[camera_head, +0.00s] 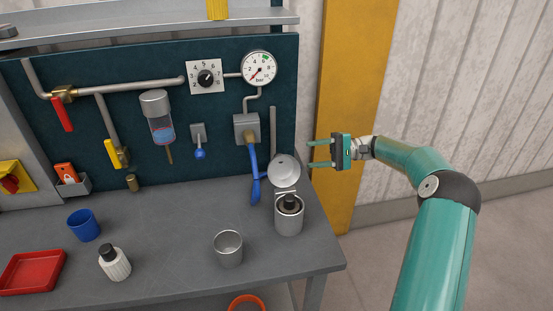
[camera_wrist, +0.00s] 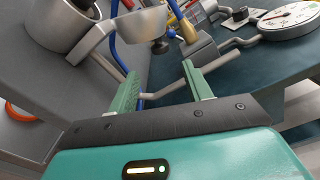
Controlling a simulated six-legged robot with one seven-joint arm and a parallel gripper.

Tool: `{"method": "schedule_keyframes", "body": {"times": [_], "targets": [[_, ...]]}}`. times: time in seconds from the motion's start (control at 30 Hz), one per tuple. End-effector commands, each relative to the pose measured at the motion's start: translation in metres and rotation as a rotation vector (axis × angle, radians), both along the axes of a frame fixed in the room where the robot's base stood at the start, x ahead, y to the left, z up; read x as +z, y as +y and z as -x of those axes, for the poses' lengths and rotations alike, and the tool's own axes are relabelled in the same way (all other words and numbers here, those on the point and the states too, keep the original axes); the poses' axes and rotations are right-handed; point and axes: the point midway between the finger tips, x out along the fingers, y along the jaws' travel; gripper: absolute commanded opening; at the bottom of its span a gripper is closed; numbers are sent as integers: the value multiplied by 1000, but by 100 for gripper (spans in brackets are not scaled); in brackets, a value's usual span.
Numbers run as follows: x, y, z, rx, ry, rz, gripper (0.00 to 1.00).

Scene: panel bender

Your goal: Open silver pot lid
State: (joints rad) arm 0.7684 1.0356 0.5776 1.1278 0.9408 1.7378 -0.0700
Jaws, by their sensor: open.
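The silver pot (camera_head: 289,220) stands at the right end of the grey bench. Its round lid (camera_head: 284,171) is tilted up and back above the rim, so the mouth is uncovered and a dark object shows inside. The pot (camera_wrist: 52,30) and the raised lid (camera_wrist: 122,32) also show at the upper left of the wrist view. My gripper (camera_head: 308,154) is open and empty, to the right of the lid and slightly above it, fingers pointing left. In the wrist view its two fingers (camera_wrist: 160,73) are apart with nothing held between them; the lid is beyond the left finger.
Behind the lid are a blue-handled valve (camera_head: 254,176) and a pressure gauge (camera_head: 259,69) on the dark panel. A metal cup (camera_head: 228,249), a white bottle (camera_head: 114,263), a blue cup (camera_head: 83,225) and a red tray (camera_head: 32,272) stand on the bench. A yellow post (camera_head: 350,110) rises behind my gripper.

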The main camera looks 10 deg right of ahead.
Motion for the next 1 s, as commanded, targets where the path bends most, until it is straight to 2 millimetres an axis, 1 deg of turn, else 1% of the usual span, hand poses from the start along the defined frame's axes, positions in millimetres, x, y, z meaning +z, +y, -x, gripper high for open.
{"method": "schedule_keyframes", "body": {"times": [0.03,0.3,0.5,0.6,0.7,0.93,0.97,1.0], "targets": [[1,12,0,6,0,-1,50],[1,66,0,6,1,0,50],[1,101,0,5,0,-1,50],[0,111,0,5,1,-1,50],[0,116,0,4,1,-1,50],[0,117,0,3,0,-1,50],[0,117,0,3,0,-1,48],[0,117,0,3,0,-1,40]]}}
